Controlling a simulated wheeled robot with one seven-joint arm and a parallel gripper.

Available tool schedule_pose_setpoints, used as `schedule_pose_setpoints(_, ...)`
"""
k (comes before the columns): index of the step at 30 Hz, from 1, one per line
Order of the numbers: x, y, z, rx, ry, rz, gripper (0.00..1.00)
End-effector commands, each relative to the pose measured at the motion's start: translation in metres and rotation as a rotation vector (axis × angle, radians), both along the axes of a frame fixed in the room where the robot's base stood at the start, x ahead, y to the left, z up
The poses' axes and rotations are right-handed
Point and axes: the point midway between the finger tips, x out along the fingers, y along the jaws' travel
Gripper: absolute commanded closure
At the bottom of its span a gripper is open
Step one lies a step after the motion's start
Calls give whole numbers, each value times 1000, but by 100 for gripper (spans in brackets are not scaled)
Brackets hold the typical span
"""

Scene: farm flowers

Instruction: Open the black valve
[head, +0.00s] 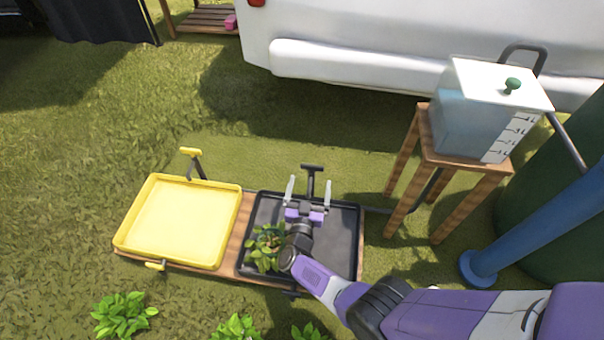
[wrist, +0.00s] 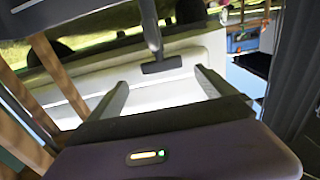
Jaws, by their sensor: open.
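The black valve (head: 312,168) is a T-shaped handle at the far edge of the black tray (head: 348,240). In the wrist view the valve (wrist: 160,65) shows its stem coming from the top and its crossbar near the fingertips. My gripper (head: 309,182) is open over the black tray, its two fingers pointing to the far edge. In the head view the valve lies between and slightly beyond the fingertips. In the wrist view the crossbar sits between the fingertips (wrist: 160,78), with gaps on both sides. I cannot tell whether it touches anything.
A yellow tray (head: 180,220) with yellow handles stands to the left on the same wooden stand. A leafy plant (head: 266,250) is in the black tray beside my wrist. A water tank (head: 475,120) on a wooden stool stands to the right. Grass is open beyond the trays.

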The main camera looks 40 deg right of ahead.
Motion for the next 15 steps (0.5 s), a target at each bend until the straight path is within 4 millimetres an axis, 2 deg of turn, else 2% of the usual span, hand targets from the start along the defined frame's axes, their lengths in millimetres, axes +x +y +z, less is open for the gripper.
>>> schedule_pose_setpoints(5, 8, -8, -4, 2, 3, -13, 5)
schedule_pose_setpoints(15, 39, -48, -4, 2, 1, -10, 5)
